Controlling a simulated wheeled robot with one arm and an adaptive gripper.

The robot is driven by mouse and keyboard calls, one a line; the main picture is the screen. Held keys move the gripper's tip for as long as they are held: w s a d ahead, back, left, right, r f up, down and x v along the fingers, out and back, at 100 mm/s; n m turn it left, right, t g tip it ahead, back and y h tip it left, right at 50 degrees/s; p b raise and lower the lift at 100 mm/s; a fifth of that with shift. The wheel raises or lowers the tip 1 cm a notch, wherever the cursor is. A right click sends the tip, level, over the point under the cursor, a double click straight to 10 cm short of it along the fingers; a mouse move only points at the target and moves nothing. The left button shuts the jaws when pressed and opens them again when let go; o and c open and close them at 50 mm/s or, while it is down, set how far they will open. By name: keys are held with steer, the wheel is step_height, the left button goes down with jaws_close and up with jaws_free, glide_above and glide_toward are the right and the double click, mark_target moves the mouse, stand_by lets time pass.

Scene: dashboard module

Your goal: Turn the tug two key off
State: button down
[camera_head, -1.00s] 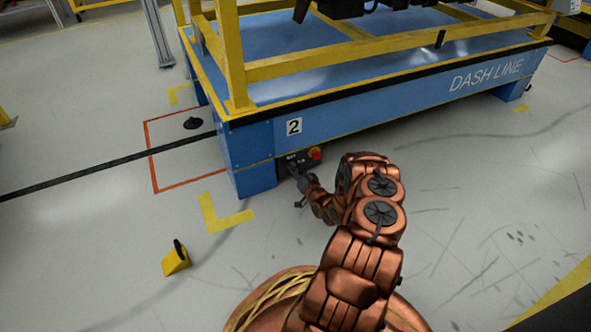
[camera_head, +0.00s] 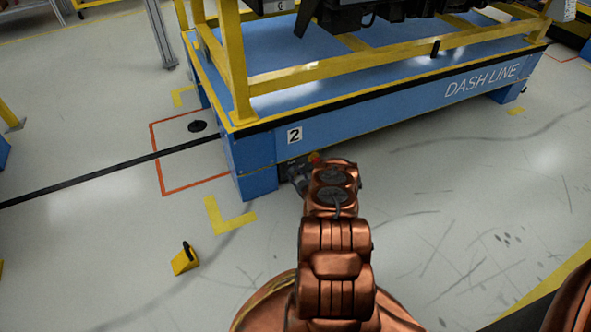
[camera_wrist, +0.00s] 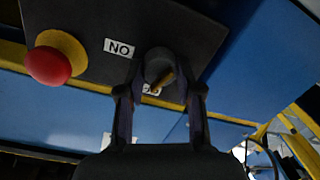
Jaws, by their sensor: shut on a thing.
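The tug marked 2 is a blue cart (camera_head: 255,155) with a yellow frame. Its dark control panel (camera_wrist: 95,20) fills the top of the wrist view, with a round dark key switch (camera_wrist: 157,62) and a brass-coloured piece (camera_wrist: 164,80) at it. My gripper (camera_wrist: 160,88) is shut on the key, one finger on each side. A label that reads ON upside down (camera_wrist: 119,47) sits left of the key. A second label (camera_wrist: 151,90), partly hidden, lies below it. In the head view my gripper (camera_head: 298,178) is at the panel under the cart's edge and mostly hides it.
A red mushroom button (camera_wrist: 48,65) on a yellow base is left of the key in the wrist view. A yellow wedge (camera_head: 185,259) lies on the floor. The blue corner leg (camera_head: 252,180) stands close left of my gripper. The floor at right is clear.

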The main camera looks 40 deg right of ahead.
steer(key=n, duration=0.2)
steer(key=shift+a+n, duration=0.15)
steer(key=shift+n, duration=0.85)
steer(key=c, duration=0.8)
jaws_free()
steer(key=shift+w, duration=0.1)
steer(key=shift+o, duration=0.2)
steer(key=v, duration=1.2)
